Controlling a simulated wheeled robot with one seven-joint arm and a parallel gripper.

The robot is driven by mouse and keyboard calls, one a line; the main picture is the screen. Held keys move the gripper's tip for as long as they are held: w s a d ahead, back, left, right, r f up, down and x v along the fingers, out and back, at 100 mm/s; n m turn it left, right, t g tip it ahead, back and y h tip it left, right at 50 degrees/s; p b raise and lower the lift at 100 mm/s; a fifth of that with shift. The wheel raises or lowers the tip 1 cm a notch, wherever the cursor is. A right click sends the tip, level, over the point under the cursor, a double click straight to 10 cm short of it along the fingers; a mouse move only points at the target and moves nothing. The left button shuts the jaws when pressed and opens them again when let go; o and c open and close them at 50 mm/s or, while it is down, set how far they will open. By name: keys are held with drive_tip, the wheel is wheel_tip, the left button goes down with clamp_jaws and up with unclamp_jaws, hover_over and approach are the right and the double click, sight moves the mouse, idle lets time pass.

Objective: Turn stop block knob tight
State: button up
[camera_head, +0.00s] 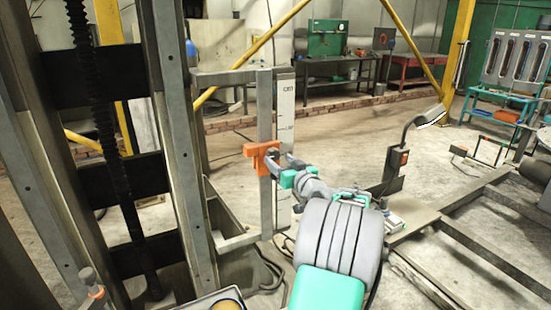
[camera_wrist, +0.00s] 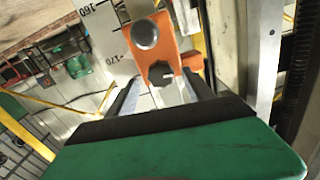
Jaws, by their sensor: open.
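The orange stop block (camera_head: 262,158) sits on the upright grey rail (camera_head: 265,110) beside a white scale. In the wrist view the block (camera_wrist: 180,50) is tilted across the top middle. It bears a small dark knob (camera_wrist: 160,73) and, above that in the picture, a round silver part (camera_wrist: 145,34). My gripper (camera_head: 281,168) is close to the block's right side in the head view. In the wrist view my gripper (camera_wrist: 160,88) is open, with one finger on each side of the dark knob. Contact with the knob cannot be told.
The white scale strip (camera_head: 284,120) stands just right of the rail. A lamp on a bent neck (camera_head: 410,130) rises at the right. A tall steel column with a dark screw (camera_head: 100,110) stands at the left. Steel floor rails (camera_head: 450,240) run at lower right. Open floor lies behind.

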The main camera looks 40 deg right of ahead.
sight(275, 157)
drive_tip(key=x, duration=0.3)
drive_tip(key=shift+w, duration=0.15)
drive_tip(key=shift+c, duration=0.3)
clamp_jaws()
